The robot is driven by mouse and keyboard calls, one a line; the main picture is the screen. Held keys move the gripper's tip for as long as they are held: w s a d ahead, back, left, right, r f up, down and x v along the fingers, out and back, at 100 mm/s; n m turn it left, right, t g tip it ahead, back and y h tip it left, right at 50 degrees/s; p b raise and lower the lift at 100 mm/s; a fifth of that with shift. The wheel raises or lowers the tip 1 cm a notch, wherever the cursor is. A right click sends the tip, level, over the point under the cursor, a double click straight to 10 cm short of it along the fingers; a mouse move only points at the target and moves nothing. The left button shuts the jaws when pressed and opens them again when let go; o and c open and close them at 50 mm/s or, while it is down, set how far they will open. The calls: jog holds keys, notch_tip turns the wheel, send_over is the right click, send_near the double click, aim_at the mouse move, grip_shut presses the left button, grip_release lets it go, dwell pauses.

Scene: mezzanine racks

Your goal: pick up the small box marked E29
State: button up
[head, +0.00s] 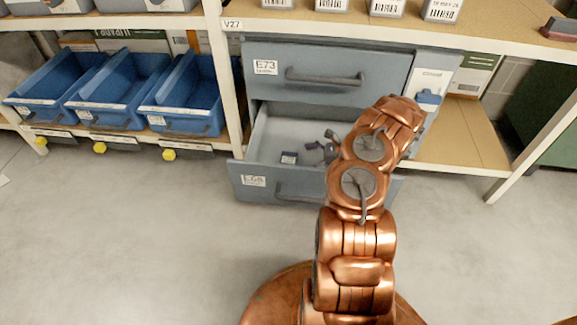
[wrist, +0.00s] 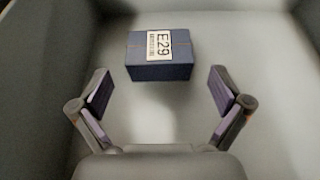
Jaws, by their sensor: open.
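The small dark blue box (wrist: 160,62) bears a white label reading E29 and lies on the floor of an open grey drawer (wrist: 45,75). In the head view my gripper (head: 322,147) is inside the drawer, right of the box, partly hidden by my arm.
A shut drawer labelled E73 (head: 340,78) sits directly above the open one. Blue bins (head: 190,100) stand on the shelf at left, beside a white rack post (head: 226,80). A blue-and-white item (head: 428,97) is at the right. The floor in front is clear.

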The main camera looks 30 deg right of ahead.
aim_at(292, 160)
jog(key=shift+b+x, duration=1.1)
jog(key=shift+x, duration=2.1)
jog(key=c, duration=0.9)
jog(key=shift+c, duration=0.2)
jog(key=shift+r, duration=0.15)
